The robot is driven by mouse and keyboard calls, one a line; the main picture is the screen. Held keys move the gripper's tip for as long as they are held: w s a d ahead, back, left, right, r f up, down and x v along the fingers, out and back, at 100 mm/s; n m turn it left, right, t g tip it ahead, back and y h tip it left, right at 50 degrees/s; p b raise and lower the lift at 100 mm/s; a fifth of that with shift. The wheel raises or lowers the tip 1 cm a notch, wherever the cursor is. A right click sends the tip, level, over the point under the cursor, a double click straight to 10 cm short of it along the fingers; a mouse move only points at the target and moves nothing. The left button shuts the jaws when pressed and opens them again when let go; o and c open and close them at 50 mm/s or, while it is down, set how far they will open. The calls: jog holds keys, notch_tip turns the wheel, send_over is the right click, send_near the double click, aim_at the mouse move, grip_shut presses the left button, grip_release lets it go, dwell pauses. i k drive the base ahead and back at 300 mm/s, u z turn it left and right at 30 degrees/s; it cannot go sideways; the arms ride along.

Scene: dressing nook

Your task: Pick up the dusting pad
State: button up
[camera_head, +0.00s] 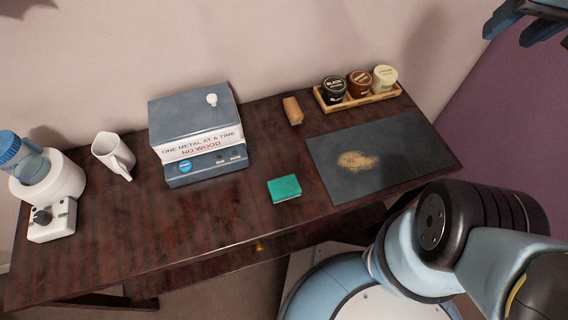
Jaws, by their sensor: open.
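A small teal-green block (284,188), which looks like the dusting pad, lies flat on the dark wooden table (120,225) near its front edge. It sits just left of a dark grey mat (400,140), apart from it. My gripper (512,32) shows only in part at the top right corner. It is open, with nothing seen between its fingers, and well up and to the right of the pad.
Tan powder (357,161) lies on the mat. A wooden block (292,110) and a tray (372,101) with three jars stand behind. The table around the pad is clear.

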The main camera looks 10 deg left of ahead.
aim_at(286, 187)
jog(key=u, duration=1.55)
jog(key=k, duration=0.5)
jog(key=u, duration=0.05)
jog(key=i, duration=0.55)
jog(key=z, duration=0.1)
